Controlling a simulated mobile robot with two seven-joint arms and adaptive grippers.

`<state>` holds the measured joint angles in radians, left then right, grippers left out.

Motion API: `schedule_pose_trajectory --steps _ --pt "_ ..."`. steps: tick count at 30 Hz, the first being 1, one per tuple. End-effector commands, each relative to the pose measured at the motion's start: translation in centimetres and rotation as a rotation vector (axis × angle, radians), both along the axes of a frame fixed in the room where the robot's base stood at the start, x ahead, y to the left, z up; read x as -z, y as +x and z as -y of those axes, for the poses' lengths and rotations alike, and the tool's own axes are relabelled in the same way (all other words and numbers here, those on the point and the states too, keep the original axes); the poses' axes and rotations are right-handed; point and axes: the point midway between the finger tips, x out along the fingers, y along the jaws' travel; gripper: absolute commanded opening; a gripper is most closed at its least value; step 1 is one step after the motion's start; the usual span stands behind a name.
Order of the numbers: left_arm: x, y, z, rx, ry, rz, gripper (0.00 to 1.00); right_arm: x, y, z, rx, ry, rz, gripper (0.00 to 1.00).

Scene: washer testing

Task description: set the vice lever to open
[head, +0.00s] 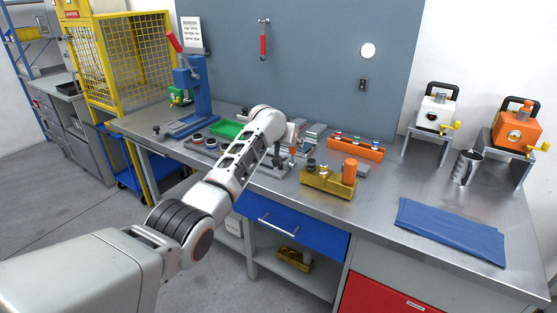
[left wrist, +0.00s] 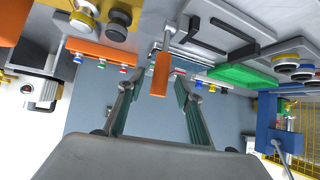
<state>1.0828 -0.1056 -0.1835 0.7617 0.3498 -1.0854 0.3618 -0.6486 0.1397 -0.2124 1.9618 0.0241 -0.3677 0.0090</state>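In the left wrist view, a lever with an orange grip (left wrist: 160,75) on a metal rod reaches down between the two fingers of my left gripper (left wrist: 156,88). The fingers are apart, one on each side of the grip, with a gap to each; the gripper is open. In the head view my left gripper (head: 283,160) is over the bench, left of the brass block (head: 328,182). My arm mostly hides the vice and lever there, so I cannot tell the vice's jaw state. My right gripper is not in view.
A green tray (head: 226,130) and blue press (head: 194,92) are to the left. A blue mat (head: 450,232) lies at right. The bench front between block and mat is clear.

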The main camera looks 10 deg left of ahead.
Motion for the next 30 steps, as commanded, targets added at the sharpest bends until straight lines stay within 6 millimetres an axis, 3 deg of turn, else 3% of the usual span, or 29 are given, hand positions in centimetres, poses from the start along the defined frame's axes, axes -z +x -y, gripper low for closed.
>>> schedule_pose_trajectory --steps 30 --pt "0.2 -10.9 -1.6 0.0 -0.002 -0.001 0.35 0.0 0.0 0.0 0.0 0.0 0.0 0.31"
